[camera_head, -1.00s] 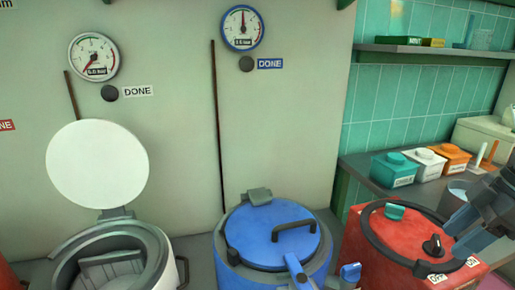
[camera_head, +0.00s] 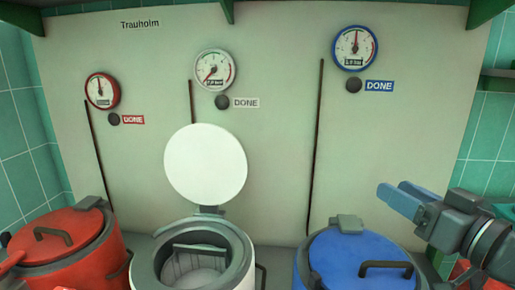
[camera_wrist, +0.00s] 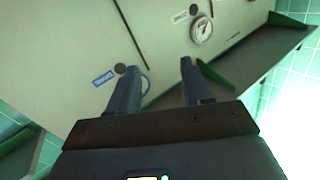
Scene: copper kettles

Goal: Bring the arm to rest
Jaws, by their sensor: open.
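My gripper (camera_head: 403,198) is at the right in the head view, raised in front of the wall and above the right side of the blue kettle (camera_head: 335,262). In the wrist view my gripper (camera_wrist: 157,85) has its two fingers apart with nothing between them. Beyond the fingers is the wall panel (camera_wrist: 80,50) with a gauge (camera_wrist: 201,30) and a blue label (camera_wrist: 104,78).
A red kettle (camera_head: 50,260) with its lid down stands at the left. A white kettle (camera_head: 232,240) in the middle has its round lid (camera_head: 205,165) raised. Red (camera_head: 102,90), white (camera_head: 214,70) and blue (camera_head: 355,48) gauges hang on the wall above. Open air surrounds my gripper.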

